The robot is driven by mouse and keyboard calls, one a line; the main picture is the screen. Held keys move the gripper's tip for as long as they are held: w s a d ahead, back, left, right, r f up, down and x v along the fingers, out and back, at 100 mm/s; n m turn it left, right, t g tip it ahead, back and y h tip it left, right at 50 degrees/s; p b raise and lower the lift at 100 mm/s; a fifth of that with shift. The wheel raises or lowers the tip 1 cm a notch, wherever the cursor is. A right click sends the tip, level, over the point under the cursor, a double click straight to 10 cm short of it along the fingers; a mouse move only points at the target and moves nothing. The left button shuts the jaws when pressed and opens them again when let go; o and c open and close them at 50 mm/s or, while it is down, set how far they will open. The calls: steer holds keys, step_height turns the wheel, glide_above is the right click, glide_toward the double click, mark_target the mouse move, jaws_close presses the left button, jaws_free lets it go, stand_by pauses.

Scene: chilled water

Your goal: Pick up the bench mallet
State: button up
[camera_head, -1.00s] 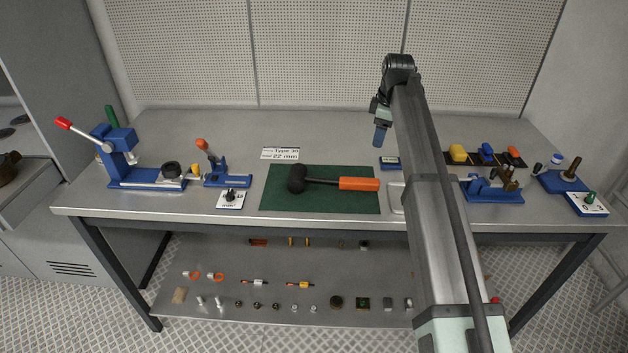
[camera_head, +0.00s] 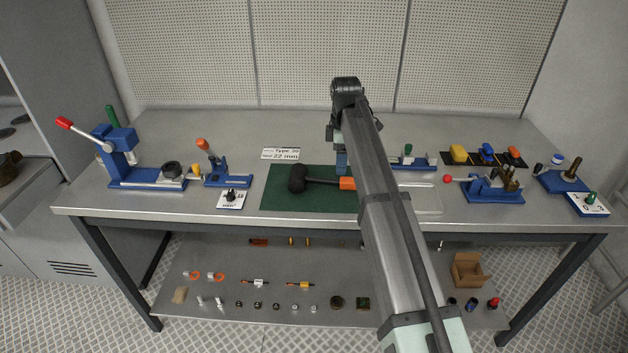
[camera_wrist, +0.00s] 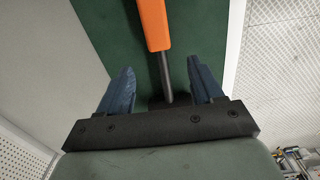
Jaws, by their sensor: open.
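The bench mallet (camera_head: 299,180) lies on a green mat (camera_head: 285,203) on the bench. It has a black head at the left, a dark shaft and an orange grip, partly hidden behind my arm in the head view. My gripper (camera_head: 341,163) is near the orange grip end and appears above it. In the wrist view the orange grip (camera_wrist: 153,22) comes in from the top, and its dark shaft runs down between the two blue fingers of my open gripper (camera_wrist: 161,80). The head is mostly hidden behind the gripper's black bar there. The fingers hold nothing.
A blue lever press (camera_head: 125,160) and a small blue fixture (camera_head: 227,178) stand to the left. The back middle bench is clear.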

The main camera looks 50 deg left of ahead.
mark_target(342, 179)
steer(key=shift+w+d+f, duration=0.1)
steer(key=shift+f, duration=1.65)
steer(key=shift+w+d+f, duration=0.1)
steer(key=shift+f, duration=1.6)
steer(key=shift+c, duration=0.5)
jaws_close()
